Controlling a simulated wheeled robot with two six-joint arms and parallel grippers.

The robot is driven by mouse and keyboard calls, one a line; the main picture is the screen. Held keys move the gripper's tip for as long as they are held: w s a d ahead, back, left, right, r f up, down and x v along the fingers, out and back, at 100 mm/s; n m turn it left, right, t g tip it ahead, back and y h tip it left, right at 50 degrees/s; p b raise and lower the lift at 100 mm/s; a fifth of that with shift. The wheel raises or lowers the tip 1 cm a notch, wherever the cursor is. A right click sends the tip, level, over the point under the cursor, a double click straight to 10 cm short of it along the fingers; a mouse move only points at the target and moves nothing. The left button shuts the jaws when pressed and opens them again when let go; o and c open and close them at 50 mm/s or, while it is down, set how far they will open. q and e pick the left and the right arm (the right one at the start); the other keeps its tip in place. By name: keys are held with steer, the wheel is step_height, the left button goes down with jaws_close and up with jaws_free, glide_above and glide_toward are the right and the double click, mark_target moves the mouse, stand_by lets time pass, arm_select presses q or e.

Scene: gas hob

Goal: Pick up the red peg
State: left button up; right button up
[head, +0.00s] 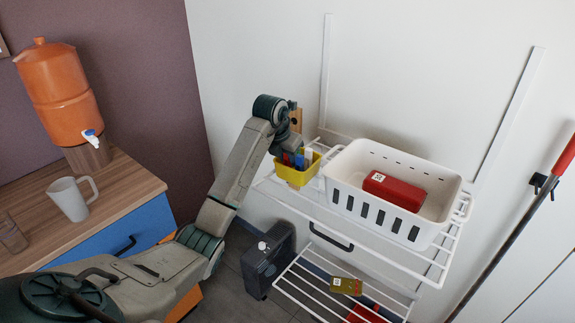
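A small yellow container (297,176) sits on the upper white wire shelf, left of the white basket. Small blue and red pieces (298,159) show at its top; a red one may be the peg, but it is too small and too covered to be sure. My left gripper (290,148) points down at the container's opening, right over these pieces. Its fingertips are mostly hidden by the wrist, so I cannot tell if they are open or hold anything. My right gripper is not in view.
A white slotted basket (386,215) holding a red box (394,190) stands right beside the yellow container. The lower wire rack (310,284) carries a small olive-yellow item (345,286). A wooden counter (120,195) with a mug (70,199) and an orange dispenser (58,92) is at left.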

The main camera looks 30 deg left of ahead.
arm_select(q)
jaws_close()
